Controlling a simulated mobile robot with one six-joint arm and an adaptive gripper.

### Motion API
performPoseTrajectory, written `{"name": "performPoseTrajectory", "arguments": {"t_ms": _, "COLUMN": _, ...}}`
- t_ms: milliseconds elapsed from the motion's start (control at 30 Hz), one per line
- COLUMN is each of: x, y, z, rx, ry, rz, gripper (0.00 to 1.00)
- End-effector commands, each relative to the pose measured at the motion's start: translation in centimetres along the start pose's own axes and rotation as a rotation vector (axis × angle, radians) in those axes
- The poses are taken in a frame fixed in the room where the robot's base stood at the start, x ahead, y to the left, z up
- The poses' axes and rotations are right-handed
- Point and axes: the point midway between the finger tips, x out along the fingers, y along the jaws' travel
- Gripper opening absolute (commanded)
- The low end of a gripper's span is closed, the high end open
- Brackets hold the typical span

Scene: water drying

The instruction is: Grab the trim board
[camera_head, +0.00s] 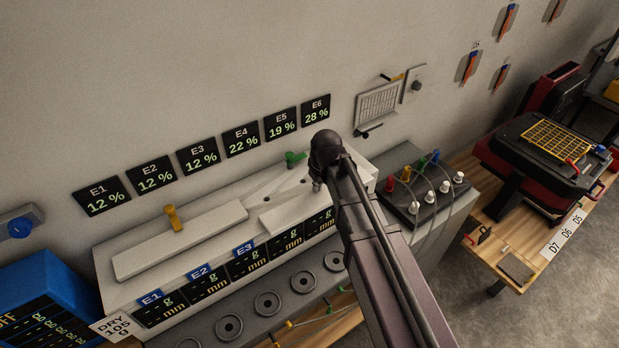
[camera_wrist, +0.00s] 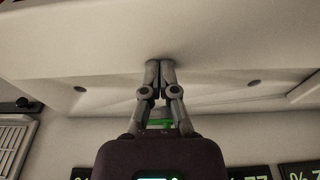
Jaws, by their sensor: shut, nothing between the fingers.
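Two long pale boards lie on the pale bench top in the head view: one on the left (camera_head: 180,240) and one on the right (camera_head: 290,214). I cannot tell for sure which is the trim board. My gripper (camera_head: 317,186) is at the right board's far end, mostly hidden by my wrist and arm. In the wrist view my gripper (camera_wrist: 160,65) is shut and empty, its fingertips together against or just above a pale surface (camera_wrist: 215,50). I cannot tell whether they touch it. A green knob (camera_head: 293,158) stands behind the boards; its green also shows between my fingers (camera_wrist: 160,123).
A yellow knob (camera_head: 172,216) stands by the left board. Several round grey discs line the front ledge, one here (camera_head: 267,304). A dark box with coloured plugs (camera_head: 420,190) stands to the right. The wall with percentage signs (camera_head: 242,139) rises close behind.

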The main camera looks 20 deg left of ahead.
Motion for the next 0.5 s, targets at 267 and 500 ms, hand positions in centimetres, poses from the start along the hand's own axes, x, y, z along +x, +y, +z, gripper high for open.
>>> {"name": "performPoseTrajectory", "arguments": {"t_ms": 267, "x": 0.21, "y": 0.0, "z": 0.82, "rx": 0.0, "ry": -0.017, "rz": 0.001, "gripper": 0.0}}
{"name": "performPoseTrajectory", "arguments": {"t_ms": 500, "x": -0.58, "y": -0.01, "z": 0.65, "rx": 0.0, "ry": -0.017, "rz": 0.0, "gripper": 0.0}}
